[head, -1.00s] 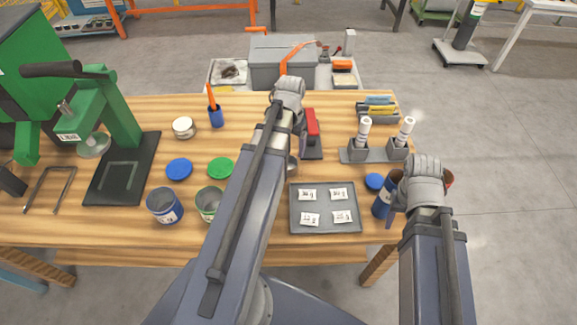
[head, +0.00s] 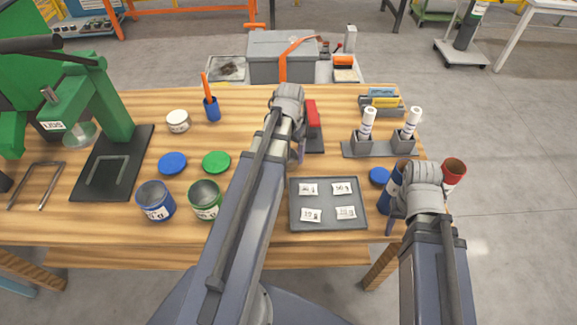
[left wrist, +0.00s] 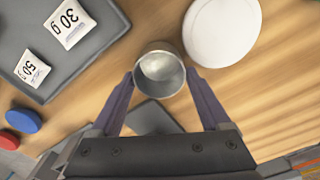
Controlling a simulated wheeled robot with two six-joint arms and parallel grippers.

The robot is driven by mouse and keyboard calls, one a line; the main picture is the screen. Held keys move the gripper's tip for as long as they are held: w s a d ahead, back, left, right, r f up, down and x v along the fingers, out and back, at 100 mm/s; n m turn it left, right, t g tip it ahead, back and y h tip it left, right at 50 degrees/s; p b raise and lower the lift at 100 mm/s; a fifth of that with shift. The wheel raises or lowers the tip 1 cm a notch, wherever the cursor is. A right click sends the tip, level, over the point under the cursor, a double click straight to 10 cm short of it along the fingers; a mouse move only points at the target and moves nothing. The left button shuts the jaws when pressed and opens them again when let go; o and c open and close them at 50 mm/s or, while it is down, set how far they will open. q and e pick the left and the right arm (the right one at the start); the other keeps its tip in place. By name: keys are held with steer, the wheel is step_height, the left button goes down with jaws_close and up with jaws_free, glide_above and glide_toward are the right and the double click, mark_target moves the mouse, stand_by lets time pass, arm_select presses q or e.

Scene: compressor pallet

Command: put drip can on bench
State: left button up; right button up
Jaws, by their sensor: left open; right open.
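A small grey metal can, seemingly the drip can (left wrist: 160,52), shows in the left wrist view with its open mouth facing the camera. My left gripper (left wrist: 161,78) is open, with one fingertip on each side of the can; I cannot tell whether they touch it. In the head view my left arm hides the can and most of the left gripper (head: 299,150). The wooden bench (head: 240,165) fills the middle of the head view. My right gripper (head: 400,205) is open beside a blue can (head: 386,200) at the bench's right end, its fingers partly hidden.
A grey tray (head: 328,222) with several labelled sachets lies right of my left arm. A green press (head: 117,110) stands at the left. Blue and green open tins (head: 205,202) stand near the front edge. A red can (head: 454,168) is beyond my right wrist.

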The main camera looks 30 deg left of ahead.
arm_select(q)
steer(key=shift+f, duration=0.4)
arm_select(e)
steer(key=shift+f, duration=0.45)
arm_select(q)
steer(key=shift+r, duration=0.1)
steer(key=shift+c, duration=0.2)
arm_select(e)
steer(key=shift+r, duration=0.1)
arm_select(q)
steer(key=c, duration=1.2)
steer(key=shift+r, duration=0.1)
arm_select(e)
steer(key=shift+r, duration=0.15)
arm_select(q)
step_height(320, 180, up, 10)
steer(key=p, duration=1)
arm_select(e)
step_height(320, 180, up, 10)
